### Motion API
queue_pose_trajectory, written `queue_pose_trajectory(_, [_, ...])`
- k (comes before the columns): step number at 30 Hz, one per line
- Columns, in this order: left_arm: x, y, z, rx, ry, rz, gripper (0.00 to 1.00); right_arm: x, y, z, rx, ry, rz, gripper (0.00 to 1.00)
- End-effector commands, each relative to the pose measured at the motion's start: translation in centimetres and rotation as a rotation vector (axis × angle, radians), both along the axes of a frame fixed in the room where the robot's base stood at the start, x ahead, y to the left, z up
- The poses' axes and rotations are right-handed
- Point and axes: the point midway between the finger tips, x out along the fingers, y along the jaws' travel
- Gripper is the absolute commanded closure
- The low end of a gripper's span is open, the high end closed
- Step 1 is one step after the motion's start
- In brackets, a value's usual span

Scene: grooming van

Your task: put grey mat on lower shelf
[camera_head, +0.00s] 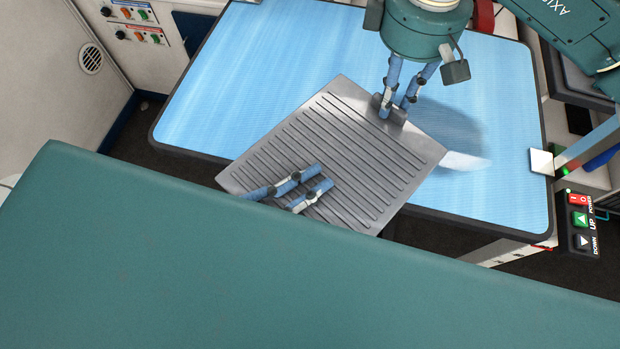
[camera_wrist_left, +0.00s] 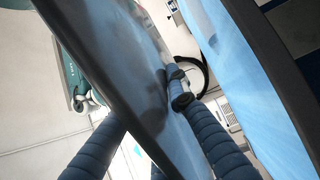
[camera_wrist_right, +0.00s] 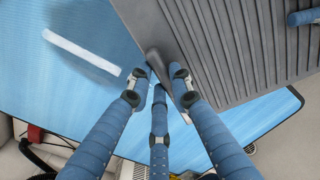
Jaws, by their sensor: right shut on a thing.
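The grey mat (camera_head: 350,140) is a ribbed plate held above the blue table, tilted, in the head view. My right gripper (camera_head: 394,105) is shut on a small grey tab at the mat's far edge; the right wrist view shows the fingers (camera_wrist_right: 160,78) around it beside the mat (camera_wrist_right: 235,45). My left gripper (camera_head: 318,180) reaches from behind the teal panel, with two fingers over the mat's near part. I cannot make out the lower shelf.
The blue-topped table (camera_head: 240,70) lies under the mat. A large teal panel (camera_head: 230,260) covers the foreground and hides the mat's nearest edge. A control box with buttons (camera_head: 580,222) is at the right. Dark floor shows left of the table.

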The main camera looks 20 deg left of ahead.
Motion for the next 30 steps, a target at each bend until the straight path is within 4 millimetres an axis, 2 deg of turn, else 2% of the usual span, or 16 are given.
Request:
queue_pose_trajectory(4, [0.0,0.0,0.3,-0.003,-0.005,0.001,1.0,0.1,-0.1,-0.1,-0.003,-0.003,-0.001,1.0])
queue_pose_trajectory(5, [0.1,0.0,0.4,-0.005,-0.008,0.001,1.0,0.1,-0.1,-0.1,-0.003,-0.003,-0.002,0.76])
queue_pose_trajectory(8, [0.1,0.0,0.4,-0.005,-0.008,0.002,1.0,0.1,-0.1,-0.1,-0.004,-0.004,-0.002,0.58])
queue_pose_trajectory(16, [0.1,0.0,0.3,-0.004,-0.006,0.002,1.0,0.1,-0.1,0.0,-0.003,-0.003,-0.001,0.58])
queue_pose_trajectory(20, [0.0,0.0,0.3,-0.004,-0.006,0.001,1.0,0.2,0.0,0.8,-0.001,-0.005,-0.002,0.58])
queue_pose_trajectory(23, [0.0,0.0,0.3,-0.003,-0.005,0.001,1.0,0.2,0.0,2.4,-0.002,-0.007,-0.001,0.58])
queue_pose_trajectory(30, [0.0,0.0,0.3,-0.003,-0.005,0.001,1.0,0.2,0.0,7.5,-0.002,-0.007,-0.003,0.58])
